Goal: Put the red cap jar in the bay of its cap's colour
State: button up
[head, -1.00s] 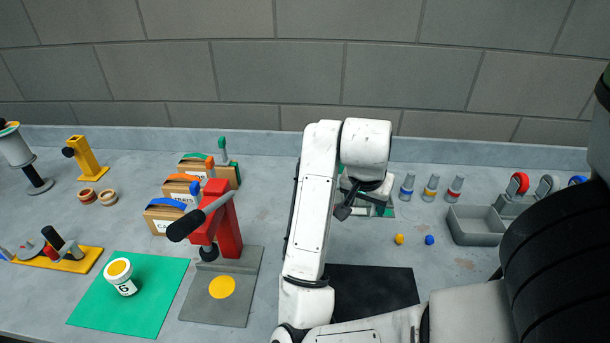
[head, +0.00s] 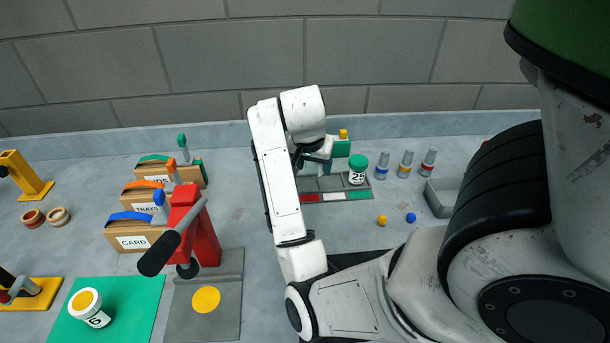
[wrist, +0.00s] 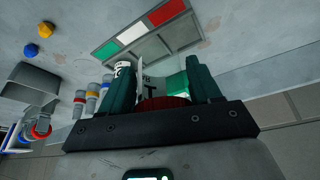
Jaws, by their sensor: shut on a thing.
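My gripper (head: 322,168) is at the far side of the table, above or behind the bay tray, partly hidden by my arm. In the wrist view my gripper (wrist: 160,76) is shut on the red cap jar (wrist: 163,103). Its dark red cap shows between the fingers, with part of a white lettered label. The bay tray (head: 335,183) has a red strip (head: 310,197), a white strip (head: 333,196) and a green strip (head: 358,195) along its front. A green-capped jar (head: 357,172) stands at the green end. I cannot tell the held jar's height over the tray.
Three small bottles with blue, yellow and red bands (head: 405,165) stand right of the tray. Yellow (head: 382,220) and blue (head: 411,217) pieces lie in front.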

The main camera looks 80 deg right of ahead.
jog(key=b, duration=0.1)
send_over(307, 184)
jog(key=a, duration=0.1)
notch_tip(307, 184, down, 7)
jog(key=shift+w+a+r, duration=0.1)
jog(key=shift+a+r, duration=0.05)
notch_tip(307, 184, down, 3)
jog(key=shift+r+p, duration=0.1)
jog(key=shift+p, duration=0.6)
jog(key=shift+f, duration=0.35)
jog(key=shift+f, duration=0.25)
jog(key=shift+f, duration=0.1)
jog(key=o, duration=1.2)
jog(key=shift+f, duration=0.1)
jog(key=shift+c, duration=0.2)
